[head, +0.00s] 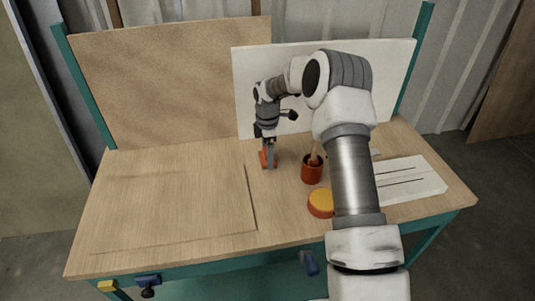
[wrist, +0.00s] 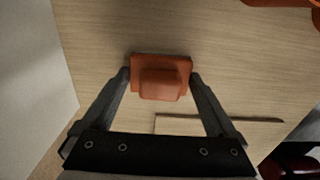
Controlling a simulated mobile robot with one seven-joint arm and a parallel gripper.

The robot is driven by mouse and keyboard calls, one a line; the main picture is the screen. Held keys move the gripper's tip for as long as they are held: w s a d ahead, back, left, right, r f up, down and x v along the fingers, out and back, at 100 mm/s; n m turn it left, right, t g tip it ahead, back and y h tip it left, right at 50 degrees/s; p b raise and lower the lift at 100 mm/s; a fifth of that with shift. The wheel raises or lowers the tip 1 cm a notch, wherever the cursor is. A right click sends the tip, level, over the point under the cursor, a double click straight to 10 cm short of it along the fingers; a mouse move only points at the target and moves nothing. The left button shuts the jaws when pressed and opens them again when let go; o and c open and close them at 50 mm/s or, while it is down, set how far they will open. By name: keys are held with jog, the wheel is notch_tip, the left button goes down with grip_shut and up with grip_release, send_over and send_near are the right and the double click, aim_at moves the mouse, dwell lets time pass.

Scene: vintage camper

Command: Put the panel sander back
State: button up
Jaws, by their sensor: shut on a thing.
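The panel sander, an orange-red block with a smaller raised grip, is between my fingers in the wrist view (wrist: 160,78). It also shows under my gripper in the head view (head: 267,160). My gripper (head: 269,150) points down and is shut on the sander, with one finger at each side in the wrist view (wrist: 161,78). The sander is low over the wooden bench (head: 140,175), just right of a thin flat panel (head: 175,215). I cannot tell whether it touches the bench top.
A red cup (head: 312,174) holding a wooden-handled tool stands right of my gripper. A yellow-topped red round item (head: 320,203) lies nearer the front. A white slotted board (head: 412,182) lies at right. A white upright board (head: 245,90) and a brown one (head: 165,85) stand behind.

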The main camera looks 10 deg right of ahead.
jog(key=shift+f, duration=0.2)
jog(key=o, duration=0.9)
jog(key=shift+o, duration=0.2)
jog(key=shift+r, duration=0.15)
